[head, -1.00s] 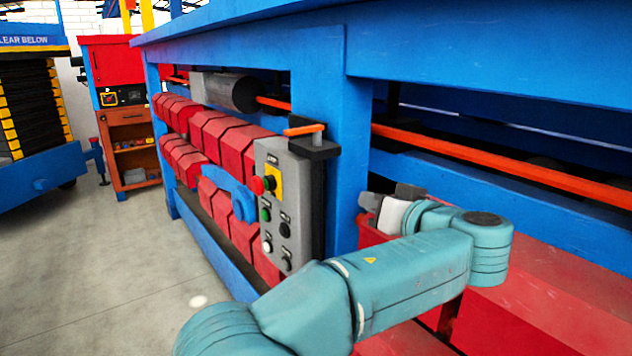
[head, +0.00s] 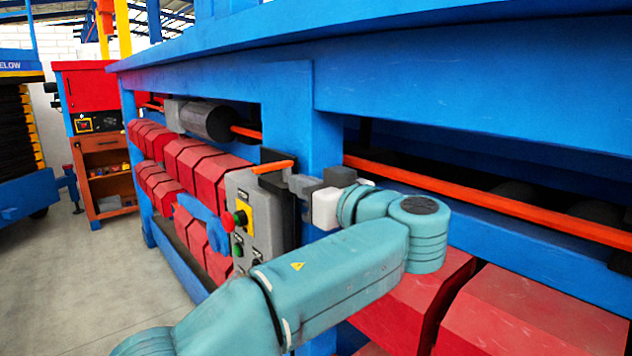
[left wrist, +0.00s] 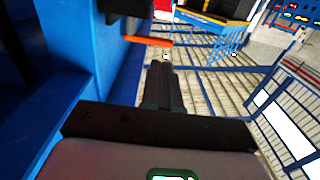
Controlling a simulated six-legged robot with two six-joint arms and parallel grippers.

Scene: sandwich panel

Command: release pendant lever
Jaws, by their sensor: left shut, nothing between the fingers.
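The grey pendant box (head: 246,215) hangs on the blue frame post, with a red knob on a yellow plate and several buttons on its face. The orange lever (head: 272,167) sticks out at its top, by a dark bracket. My left gripper (head: 293,182) is shut and empty, its fingertips close to the lever's near side and a little below it. In the left wrist view the orange lever (left wrist: 147,41) lies just beyond the shut fingers (left wrist: 160,70). I cannot tell whether they touch. My right gripper is not in view.
A blue frame beam (head: 450,75) runs above my arm, and a long orange bar (head: 480,205) runs along the frame on the right. Red blocks (head: 530,310) fill the lower bay. The floor (head: 105,265) at left is open.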

